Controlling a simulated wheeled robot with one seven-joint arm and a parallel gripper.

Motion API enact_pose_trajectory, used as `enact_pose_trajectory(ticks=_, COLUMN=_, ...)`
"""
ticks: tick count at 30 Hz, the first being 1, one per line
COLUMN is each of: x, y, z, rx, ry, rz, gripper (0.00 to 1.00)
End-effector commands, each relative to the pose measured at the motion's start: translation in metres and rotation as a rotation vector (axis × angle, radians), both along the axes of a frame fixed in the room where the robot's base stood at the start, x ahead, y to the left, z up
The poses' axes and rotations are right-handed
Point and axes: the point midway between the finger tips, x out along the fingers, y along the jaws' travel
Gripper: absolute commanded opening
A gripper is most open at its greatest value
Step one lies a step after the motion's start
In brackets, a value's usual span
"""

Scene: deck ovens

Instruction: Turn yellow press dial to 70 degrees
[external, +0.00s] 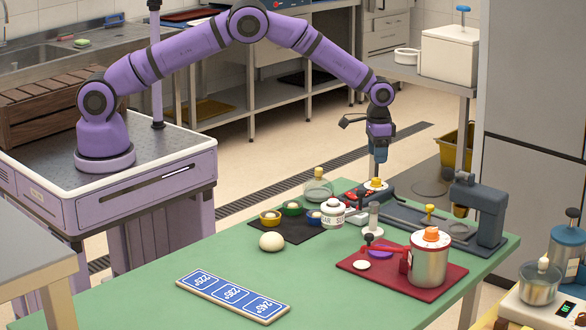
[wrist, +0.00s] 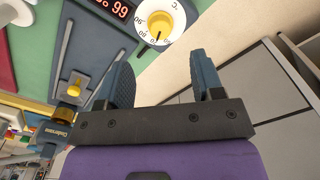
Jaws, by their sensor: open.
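The yellow press dial (wrist: 160,24) is a yellow knob on a round white face with printed marks, at the top of the wrist view. A dark pointer line on it points down toward the lower edge of the face. In the external view the dial (external: 376,184) sits on the far side of the green table. A red digital readout (wrist: 112,7) is beside it, cut off and upside down in the wrist view. My gripper (external: 379,158) points down just above the dial. Its two blue fingers (wrist: 163,72) are apart with nothing between them, and the dial lies beyond their tips.
The grey press (external: 478,207) stands right of the dial, with a small yellow knob (external: 430,209) on its base. A metal canister with an orange dial (external: 431,235) stands on a red mat nearer the camera. Bowls and a shaker (external: 333,214) are left.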

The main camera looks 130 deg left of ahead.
Motion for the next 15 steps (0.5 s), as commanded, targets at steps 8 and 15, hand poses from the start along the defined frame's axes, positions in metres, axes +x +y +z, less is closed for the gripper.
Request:
enact_pose_trajectory(ticks=8, x=0.0, y=0.0, z=0.028, rx=-0.001, ry=0.001, rz=0.0, gripper=0.61)
enact_pose_trajectory(ticks=15, x=0.0, y=0.0, z=0.03, rx=-0.001, ry=0.001, rz=0.0, gripper=0.61)
